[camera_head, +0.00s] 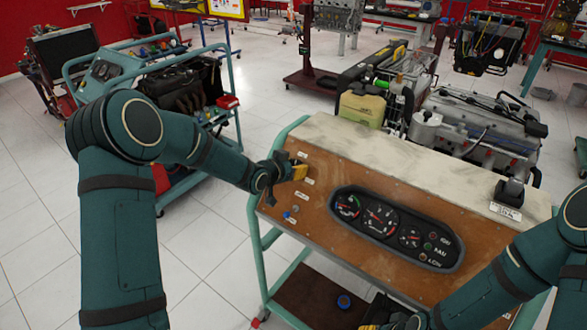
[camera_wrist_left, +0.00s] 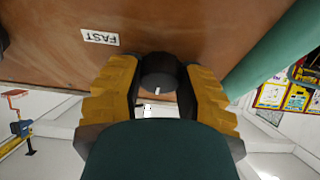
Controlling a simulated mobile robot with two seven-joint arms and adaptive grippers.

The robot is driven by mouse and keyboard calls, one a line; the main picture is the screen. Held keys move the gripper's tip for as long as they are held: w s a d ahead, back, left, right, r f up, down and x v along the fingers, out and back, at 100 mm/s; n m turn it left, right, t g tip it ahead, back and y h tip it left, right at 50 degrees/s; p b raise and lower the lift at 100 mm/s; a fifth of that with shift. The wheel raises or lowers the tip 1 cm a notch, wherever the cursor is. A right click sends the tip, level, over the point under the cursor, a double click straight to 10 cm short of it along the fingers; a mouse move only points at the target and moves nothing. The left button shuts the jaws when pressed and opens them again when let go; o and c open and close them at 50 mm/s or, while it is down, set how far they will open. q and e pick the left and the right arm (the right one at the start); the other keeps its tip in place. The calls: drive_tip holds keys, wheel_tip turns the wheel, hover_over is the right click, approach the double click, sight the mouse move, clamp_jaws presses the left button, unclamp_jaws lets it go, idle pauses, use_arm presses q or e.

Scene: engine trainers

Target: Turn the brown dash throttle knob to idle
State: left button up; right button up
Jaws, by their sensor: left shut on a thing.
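The throttle knob (camera_wrist_left: 158,72) is a dark, almost black round knob with a white pointer line, on the upper left of the brown dash panel (camera_head: 325,225). My left gripper (camera_head: 296,171) is at the panel's left end; in the left wrist view its yellow fingers (camera_wrist_left: 158,92) are shut on the knob, one on each side. The knob is hidden by the gripper in the head view. A label reading FAST (camera_wrist_left: 99,37) appears upside down beside it in the wrist view. My right gripper (camera_head: 385,323) is low at the bottom edge, mostly cut off.
A gauge cluster (camera_head: 396,228) with lamps sits mid-panel. The engine (camera_head: 475,125) stands behind the dash. A teal cart (camera_head: 215,65) stands to the left, with clear floor between.

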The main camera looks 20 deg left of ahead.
use_arm(q)
drive_tip(key=o, duration=1.3)
drive_tip(key=shift+w, duration=0.1)
drive_tip(key=shift+c, duration=0.2)
drive_tip(key=v, duration=1.2)
drive_tip(key=shift+d, duration=0.1)
drive_tip(key=s+d+f+n+g, duration=0.2)
drive_tip(key=s+d+f, duration=0.2)
drive_tip(key=f, duration=0.4)
drive_tip(key=s+d+f+n+g, duration=0.1)
drive_tip(key=s+d+f+g, duration=0.3)
drive_tip(key=f, duration=0.3)
drive_tip(key=s+d+f+n+g, duration=0.1)
drive_tip(key=s+d+f+g, duration=0.1)
drive_tip(key=s+f, duration=0.3)
drive_tip(key=s+d+f+n+g, duration=0.1)
drive_tip(key=s+f, duration=0.4)
drive_tip(key=s, duration=0.6)
drive_tip(key=shift+d+f+n+g+y, duration=0.3)
drive_tip(key=shift+d+g, duration=0.3)
drive_tip(key=shift+d, duration=0.55)
